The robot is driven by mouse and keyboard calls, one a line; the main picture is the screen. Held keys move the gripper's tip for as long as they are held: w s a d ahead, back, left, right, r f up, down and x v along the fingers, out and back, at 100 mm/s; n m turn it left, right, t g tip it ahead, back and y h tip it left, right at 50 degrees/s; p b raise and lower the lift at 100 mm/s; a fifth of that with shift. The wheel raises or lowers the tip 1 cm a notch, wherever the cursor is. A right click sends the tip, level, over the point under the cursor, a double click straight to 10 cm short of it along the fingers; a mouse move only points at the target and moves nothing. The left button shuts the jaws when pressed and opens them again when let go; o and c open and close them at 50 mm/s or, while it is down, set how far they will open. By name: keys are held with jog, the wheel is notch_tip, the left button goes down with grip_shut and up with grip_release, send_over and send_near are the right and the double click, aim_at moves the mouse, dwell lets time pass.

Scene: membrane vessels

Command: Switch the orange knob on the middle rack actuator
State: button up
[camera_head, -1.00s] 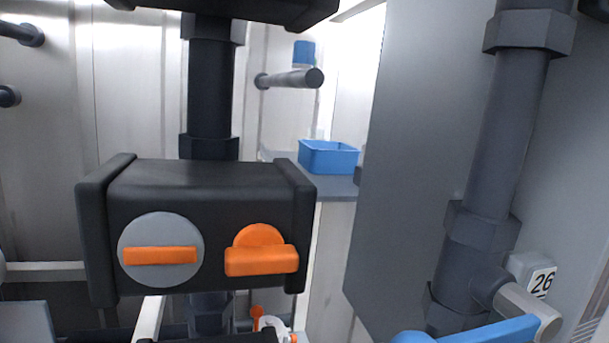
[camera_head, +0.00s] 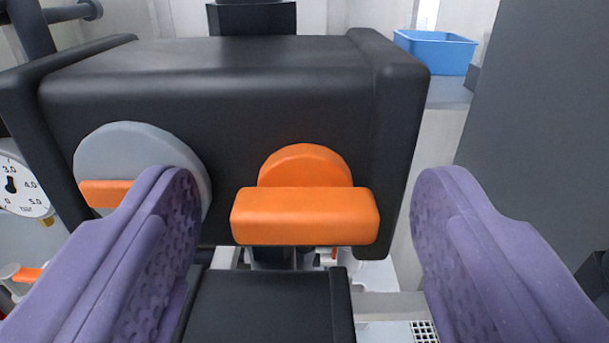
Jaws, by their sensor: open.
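The black rack actuator (camera_head: 230,80) fills the middle of the view. Its orange knob (camera_head: 305,215) sits on the right part of the front face, with its bar lying horizontal. A grey round dial (camera_head: 130,150) with an orange bar (camera_head: 103,193) is on the left of the same face, partly hidden by my left finger. My gripper (camera_head: 307,200) is open, its two purple fingers standing on either side of the orange knob with wide gaps. Neither finger appears to touch the knob.
A blue bin (camera_head: 437,52) stands on a grey ledge at the back right. A grey panel (camera_head: 545,110) is at the right. A pressure gauge (camera_head: 20,187) is at the left edge. Another black box (camera_head: 262,305) lies below the actuator.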

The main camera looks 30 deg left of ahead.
jog(key=c, duration=1.1)
jog(key=shift+o, duration=0.2)
